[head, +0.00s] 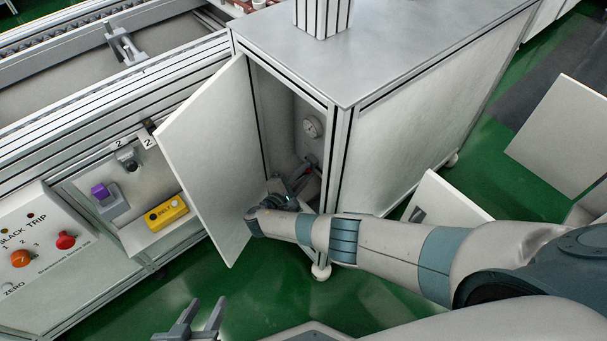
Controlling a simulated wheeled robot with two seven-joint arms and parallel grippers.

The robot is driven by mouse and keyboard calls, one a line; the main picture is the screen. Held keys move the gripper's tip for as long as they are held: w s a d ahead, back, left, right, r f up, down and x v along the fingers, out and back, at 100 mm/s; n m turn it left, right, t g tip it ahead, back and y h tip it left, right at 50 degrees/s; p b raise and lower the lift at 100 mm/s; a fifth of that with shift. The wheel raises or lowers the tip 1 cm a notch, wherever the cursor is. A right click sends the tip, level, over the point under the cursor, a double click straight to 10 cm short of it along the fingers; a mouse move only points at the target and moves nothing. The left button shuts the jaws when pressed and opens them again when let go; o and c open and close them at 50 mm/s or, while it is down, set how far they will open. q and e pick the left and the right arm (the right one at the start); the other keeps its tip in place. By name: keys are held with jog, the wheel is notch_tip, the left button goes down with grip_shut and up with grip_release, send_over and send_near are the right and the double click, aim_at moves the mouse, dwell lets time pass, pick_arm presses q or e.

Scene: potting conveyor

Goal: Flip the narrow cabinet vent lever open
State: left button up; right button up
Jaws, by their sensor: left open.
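The narrow cabinet (400,135) stands at the centre with its white door (210,150) swung open to the left. Inside, a round grey dial (312,127) is on the inner wall. Below it is a small lever-like part with red on it (309,171), mostly hidden; I cannot make out its position. My right arm reaches in from the right, and its gripper (302,177) is inside the cabinet, close to the red part. Whether it touches or grips it is unclear. My left gripper (207,301) is open and empty, low over the green floor.
A control panel with an orange knob (20,258) and a red button (65,240) is at left. A yellow box (166,213) and a purple block (100,191) sit on the conveyor's side. White panels (565,135) stand at right. Green floor is clear below the door.

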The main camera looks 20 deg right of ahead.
grip_shut()
pick_arm(q)
jog(key=shift+s+a+f+g, duration=0.15)
jog(key=shift+s+f+g, duration=0.25)
jog(key=shift+s, duration=0.1)
pick_arm(e)
jog(key=n+g, duration=0.1)
jog(key=w+r+n+g, duration=0.1)
jog(key=n, duration=0.1)
jog(key=w+n+g, duration=0.1)
jog(key=n, duration=0.1)
jog(key=shift+a+r, duration=0.2)
jog(key=shift+a, duration=0.2)
jog(key=shift+o, duration=1.8)
grip_release()
pick_arm(q)
jog(key=shift+a, duration=0.15)
pick_arm(e)
jog(key=shift+o, duration=0.2)
